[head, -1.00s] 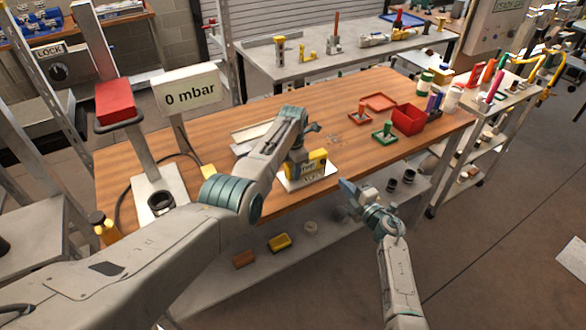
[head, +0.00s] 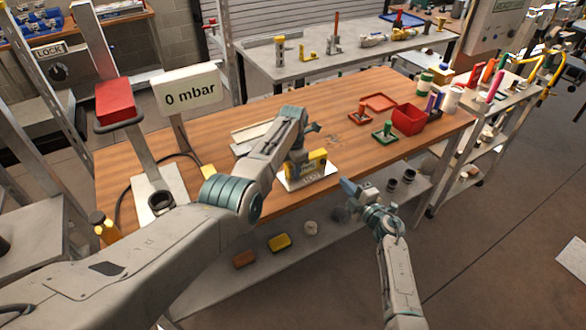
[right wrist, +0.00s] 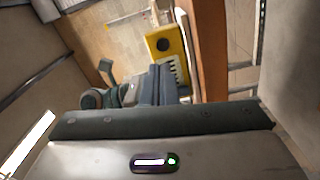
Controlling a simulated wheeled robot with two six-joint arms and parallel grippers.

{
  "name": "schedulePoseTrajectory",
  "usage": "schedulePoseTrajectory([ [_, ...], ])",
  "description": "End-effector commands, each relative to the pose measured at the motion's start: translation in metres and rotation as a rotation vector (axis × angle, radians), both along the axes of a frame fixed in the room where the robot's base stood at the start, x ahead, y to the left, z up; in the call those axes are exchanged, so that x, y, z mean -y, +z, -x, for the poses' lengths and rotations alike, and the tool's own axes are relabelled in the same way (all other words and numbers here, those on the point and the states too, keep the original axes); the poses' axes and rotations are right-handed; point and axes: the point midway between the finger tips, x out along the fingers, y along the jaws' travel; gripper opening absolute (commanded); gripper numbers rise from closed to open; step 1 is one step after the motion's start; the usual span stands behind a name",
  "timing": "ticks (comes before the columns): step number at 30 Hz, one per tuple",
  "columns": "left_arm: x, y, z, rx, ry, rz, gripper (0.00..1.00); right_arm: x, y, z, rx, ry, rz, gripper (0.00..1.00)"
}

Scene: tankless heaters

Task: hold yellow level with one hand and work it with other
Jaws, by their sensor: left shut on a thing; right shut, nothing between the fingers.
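The yellow level (head: 317,159) is a yellow and dark block on a white plate (head: 308,178) with dark lettering, near the front edge of the wooden bench. My left gripper (head: 299,160) comes down over its left part and is shut on it; the fingers are mostly hidden by my arm. My right gripper (head: 347,187) is shut and empty, just in front of the bench edge, right of and apart from the level. In the right wrist view, the yellow level (right wrist: 167,41) shows just beyond my right fingers (right wrist: 158,84), with a dark round spot on it.
A sign reading 0 mbar (head: 190,92) stands on the left of the bench (head: 345,100). A red bin (head: 408,117) and small red and green trays are at the right. A yellow block (head: 280,242) lies on the lower shelf. The bench middle is mostly clear.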

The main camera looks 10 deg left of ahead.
Motion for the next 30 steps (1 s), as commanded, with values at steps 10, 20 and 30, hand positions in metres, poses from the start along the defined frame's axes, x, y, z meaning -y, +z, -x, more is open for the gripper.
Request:
schedulePoseTrajectory([
  [10,0.0,0.0,0.0,0.0,0.0,0.0,0.04,0.056,0.047,-0.038,-0.254,-0.333,-0.702,0.0],
  [20,0.0,0.0,0.0,0.0,0.0,0.0,0.04,0.1,0.034,-0.048,-0.696,-0.625,-1.691,0.0],
  [30,0.0,0.0,0.0,0.0,0.0,0.0,0.04,0.054,0.001,-0.021,-1.318,-0.859,-2.557,0.0],
])
